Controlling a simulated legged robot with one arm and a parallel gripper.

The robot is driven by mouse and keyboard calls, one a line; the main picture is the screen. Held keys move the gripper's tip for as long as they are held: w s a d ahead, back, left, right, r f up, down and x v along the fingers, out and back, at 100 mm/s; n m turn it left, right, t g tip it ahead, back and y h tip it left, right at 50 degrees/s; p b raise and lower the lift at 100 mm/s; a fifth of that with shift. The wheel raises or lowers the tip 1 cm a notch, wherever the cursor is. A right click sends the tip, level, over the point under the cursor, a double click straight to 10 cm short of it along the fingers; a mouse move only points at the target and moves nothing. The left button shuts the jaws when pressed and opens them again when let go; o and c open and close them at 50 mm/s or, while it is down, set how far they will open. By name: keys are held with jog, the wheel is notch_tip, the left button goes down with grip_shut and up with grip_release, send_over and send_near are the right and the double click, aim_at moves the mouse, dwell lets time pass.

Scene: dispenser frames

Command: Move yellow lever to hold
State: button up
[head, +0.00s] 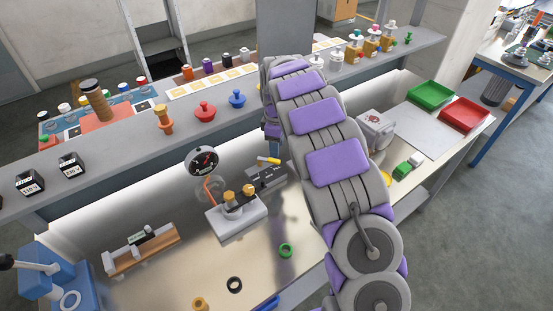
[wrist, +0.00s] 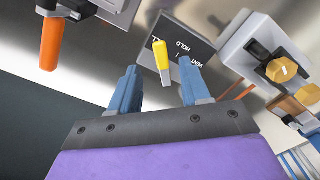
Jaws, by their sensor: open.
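The yellow lever (wrist: 162,55), with a pale end, shows in the wrist view in front of a dark label plate (wrist: 178,32). The plate reads HOLD (wrist: 182,47) and VENT, with a third word partly hidden by the lever. The lever lies to the left of the HOLD word in this view. My gripper (wrist: 159,65) is open, its two blue fingers apart on either side of the lever; I cannot tell whether they touch it. In the head view the lever (head: 268,160) shows beside the dark block (head: 266,178); my arm hides the gripper there.
A grey unit with brass knobs (head: 236,216) stands close to the lever block, and a round gauge (head: 202,161) is behind it. An orange handle (wrist: 52,42) is at the wrist view's left. A shelf (head: 130,146) with several items runs behind.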

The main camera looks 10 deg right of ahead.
aim_at(277, 160)
notch_tip(277, 160, down, 6)
jog(key=shift+r+b, duration=0.15)
jog(key=shift+b, duration=0.35)
grip_shut()
dwell(0.5)
